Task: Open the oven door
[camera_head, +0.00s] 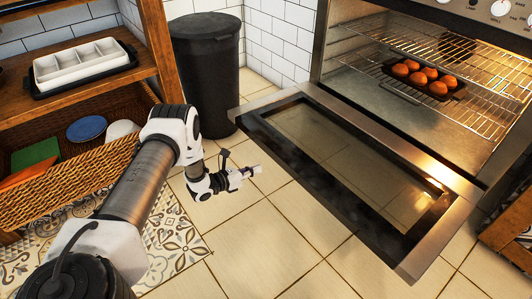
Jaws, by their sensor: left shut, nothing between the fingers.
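The oven (333,55) stands at the upper right with its cavity in full view. Its door (420,248) is folded down and out, lying about flat in front of the cavity, with a dark-framed glass pane. Inside, a dark tray (398,80) with several round orange-brown items rests on a wire rack (480,75). My left gripper (256,170) is shut and empty, over the floor just left of the door's lower left side, apart from it as far as I can tell. My right gripper does not show.
A dark trash bin (208,75) stands behind my left arm. A wooden shelf unit (100,87) at left holds a white divided tray (80,62) and a wicker basket (65,190). A patterned rug (165,250) lies below. Tiled floor in front of the door is clear.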

